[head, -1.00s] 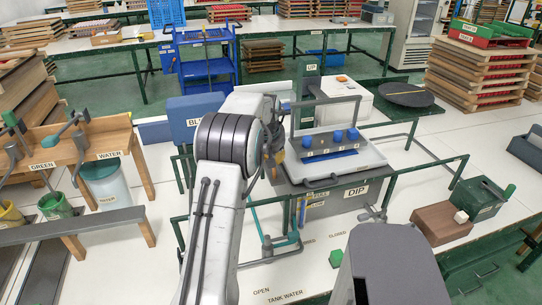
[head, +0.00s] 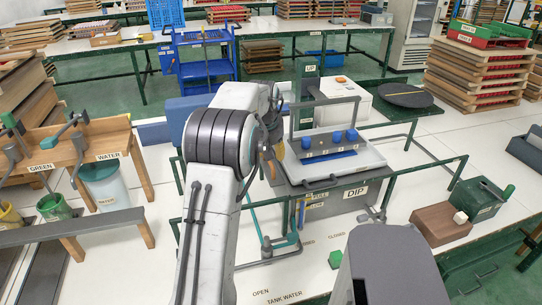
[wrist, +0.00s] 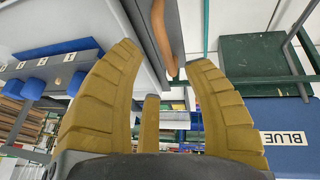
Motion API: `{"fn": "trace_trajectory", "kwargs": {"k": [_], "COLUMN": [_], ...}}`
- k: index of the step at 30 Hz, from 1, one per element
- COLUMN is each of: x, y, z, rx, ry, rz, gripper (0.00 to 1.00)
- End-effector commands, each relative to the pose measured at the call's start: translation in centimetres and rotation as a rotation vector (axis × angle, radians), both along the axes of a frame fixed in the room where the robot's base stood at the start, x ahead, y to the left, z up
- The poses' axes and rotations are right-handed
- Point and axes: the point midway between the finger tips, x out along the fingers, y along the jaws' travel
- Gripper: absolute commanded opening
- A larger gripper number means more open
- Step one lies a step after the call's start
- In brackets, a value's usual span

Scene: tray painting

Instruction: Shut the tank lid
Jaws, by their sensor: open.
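The grey dip tank (head: 345,203), labelled DIP, stands on the white table in the head view, under a pale plate with blue knobs. In the wrist view a dark grey panel edge with a curved orange-brown handle (wrist: 160,38), apparently the tank lid's, lies between the finger tips.
The pale plate (head: 362,163) with an upright grey frame is close right of my gripper. A blue box (head: 185,108) stands behind my arm. A teal valve lever (head: 286,243) and a green block (head: 335,258) are in front of the tank. Green rails surround the tank.

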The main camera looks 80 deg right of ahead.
Motion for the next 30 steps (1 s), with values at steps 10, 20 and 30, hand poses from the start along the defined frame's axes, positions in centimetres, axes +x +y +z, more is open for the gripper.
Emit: {"fn": "trace_trajectory", "kwargs": {"k": [10, 20, 30], "x": [0.1, 0.2, 0.2], "y": [2.2, 3.1, 3.1], "z": [4.9, 6.5, 6.5], "rx": [-0.001, 0.002, 0.002], "ry": [0.0, -0.001, -0.001], "rz": [-0.001, -0.001, -0.001], "gripper": [0.46, 0.46, 0.46]}}
